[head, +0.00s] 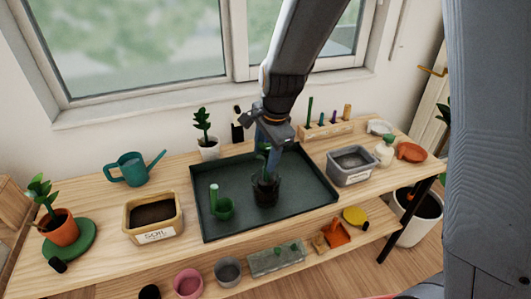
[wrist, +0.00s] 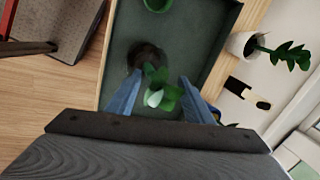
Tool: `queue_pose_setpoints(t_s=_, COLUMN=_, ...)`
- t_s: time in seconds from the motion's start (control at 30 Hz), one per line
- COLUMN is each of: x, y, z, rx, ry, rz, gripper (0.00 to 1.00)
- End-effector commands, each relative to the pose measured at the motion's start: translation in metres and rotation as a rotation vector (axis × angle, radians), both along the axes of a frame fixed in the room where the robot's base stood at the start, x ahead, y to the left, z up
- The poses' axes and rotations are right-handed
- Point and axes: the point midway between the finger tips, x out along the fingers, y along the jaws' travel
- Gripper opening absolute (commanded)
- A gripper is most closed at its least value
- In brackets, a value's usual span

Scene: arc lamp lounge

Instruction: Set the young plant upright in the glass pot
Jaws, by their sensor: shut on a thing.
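The young plant (wrist: 160,92) has green leaves and shows between my blue fingers in the wrist view. In the head view its leaves (head: 264,158) are just under my gripper (head: 268,147), which is shut on it. A dark, see-through-looking pot (head: 265,190), which appears to be the glass pot, stands on the green tray (head: 312,190) directly below. In the wrist view the dark pot (wrist: 147,56) lies just beyond the leaves. The plant's lower part overlaps the pot, and I cannot tell whether its root end is inside.
A small green pot (head: 223,208) with a pale-topped green cylinder stands left of the dark pot in the tray. A soil box (head: 153,214) is left of the tray and a grey bin (head: 351,166) right. A white potted plant (head: 207,142) stands behind. The tray's right side is clear.

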Motion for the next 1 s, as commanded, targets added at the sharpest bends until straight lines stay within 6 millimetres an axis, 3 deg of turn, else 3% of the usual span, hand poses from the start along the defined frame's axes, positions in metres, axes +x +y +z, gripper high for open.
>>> queue_pose_setpoints(t_s=0.67, x=0.001, y=0.000, z=-0.012, rx=0.000, ry=-0.001, rz=0.000, gripper=0.09)
queue_pose_setpoints(t_s=0.7, x=0.001, y=0.000, z=-0.011, rx=0.000, ry=-0.001, rz=0.000, gripper=0.54)
queue_pose_setpoints(t_s=0.8, x=0.001, y=0.000, z=-0.011, rx=0.000, ry=-0.002, rz=0.000, gripper=0.66)
queue_pose_setpoints(t_s=1.0, x=0.001, y=0.000, z=-0.011, rx=0.000, ry=-0.001, rz=-0.001, gripper=0.66)
